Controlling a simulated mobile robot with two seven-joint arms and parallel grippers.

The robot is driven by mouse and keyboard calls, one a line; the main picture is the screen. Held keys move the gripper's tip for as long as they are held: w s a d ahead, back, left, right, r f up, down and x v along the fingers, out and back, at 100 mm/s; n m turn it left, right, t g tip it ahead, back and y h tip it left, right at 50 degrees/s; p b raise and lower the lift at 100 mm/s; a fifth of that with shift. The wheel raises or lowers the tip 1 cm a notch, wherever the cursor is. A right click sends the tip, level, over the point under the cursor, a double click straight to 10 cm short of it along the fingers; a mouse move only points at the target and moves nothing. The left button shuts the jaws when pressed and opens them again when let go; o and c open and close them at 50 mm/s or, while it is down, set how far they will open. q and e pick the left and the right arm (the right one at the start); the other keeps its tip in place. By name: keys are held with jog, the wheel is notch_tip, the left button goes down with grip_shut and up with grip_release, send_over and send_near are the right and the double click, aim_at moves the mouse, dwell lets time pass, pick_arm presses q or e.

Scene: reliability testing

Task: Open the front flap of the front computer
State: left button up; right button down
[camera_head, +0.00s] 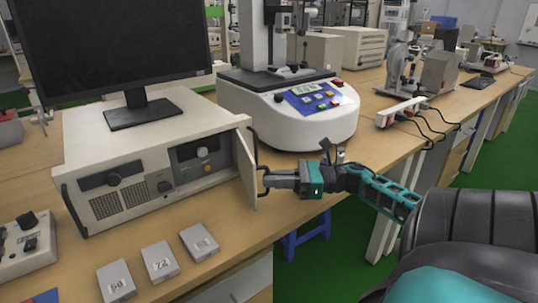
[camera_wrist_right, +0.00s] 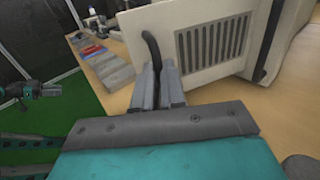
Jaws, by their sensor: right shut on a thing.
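The front computer (camera_head: 150,140) is a beige case under a monitor, its front facing me. Its front flap (camera_head: 246,165) stands swung out at the right end of the front, uncovering the panel with a knob. My right gripper (camera_head: 266,182) is at the flap's outer side, shut on its dark handle. In the right wrist view the black curved handle (camera_wrist_right: 152,48) runs down between the closed fingers (camera_wrist_right: 158,82), beside the flap's vented part (camera_wrist_right: 212,42). My left gripper (camera_wrist_right: 46,91) shows small at the left of the wrist view; its fingers are too small to read.
Several small labelled grey boxes (camera_head: 160,262) lie in front of the computer. A white instrument (camera_head: 290,108) with a blue panel stands close behind the flap. A control box (camera_head: 27,240) is at the left. Green floor lies beyond the table (camera_head: 235,218) edge.

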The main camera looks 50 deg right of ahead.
jog(key=shift+w+d+r+t, duration=0.3)
jog(key=shift+d+r, duration=0.1)
jog(key=shift+d, duration=0.2)
jog(key=c, duration=1.7)
grip_release()
jog(key=o, duration=0.3)
jog(key=shift+w+f+h, duration=0.2)
jog(key=shift+w+h, duration=0.05)
jog(key=shift+h, duration=0.05)
jog(key=shift+o, duration=1)
jog(key=shift+a+f, duration=0.1)
jog(key=shift+a, duration=0.05)
jog(key=shift+s, duration=0.1)
jog(key=v, duration=1.2)
jog(key=shift+s+d, duration=0.3)
jog(key=shift+d, duration=0.05)
jog(key=shift+c, duration=0.4)
